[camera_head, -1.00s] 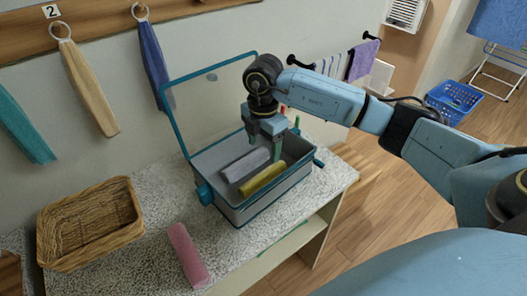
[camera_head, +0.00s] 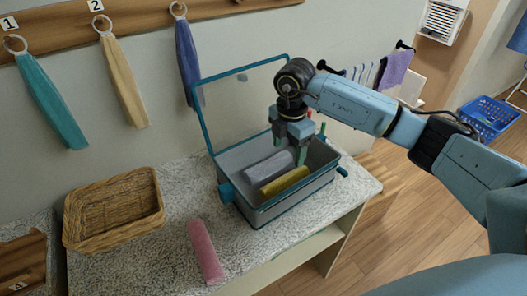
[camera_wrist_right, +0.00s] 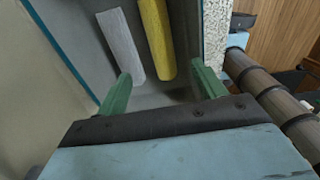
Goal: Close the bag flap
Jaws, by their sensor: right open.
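The grey bag (camera_head: 262,214) with teal edging stands on the speckled counter. Its clear, teal-framed flap (camera_head: 243,100) is raised upright at the back, leaning toward the wall. Inside the bag lie a rolled grey towel (camera_head: 269,167) and a rolled yellow towel (camera_head: 285,181); both show in the right wrist view, the grey one (camera_wrist_right: 121,43) left of the yellow one (camera_wrist_right: 158,35). My right gripper (camera_head: 302,155) points down into the bag's right part, its green fingers apart and empty, beyond the towels' ends. My left gripper is out of view.
A wicker basket (camera_head: 112,210) stands left of the bag, and a pink rolled towel (camera_head: 206,252) lies in front. Tan (camera_head: 124,80), teal (camera_head: 50,100) and blue (camera_head: 188,62) towels hang from wall rings. A blue laundry basket (camera_head: 489,118) sits on the floor at right.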

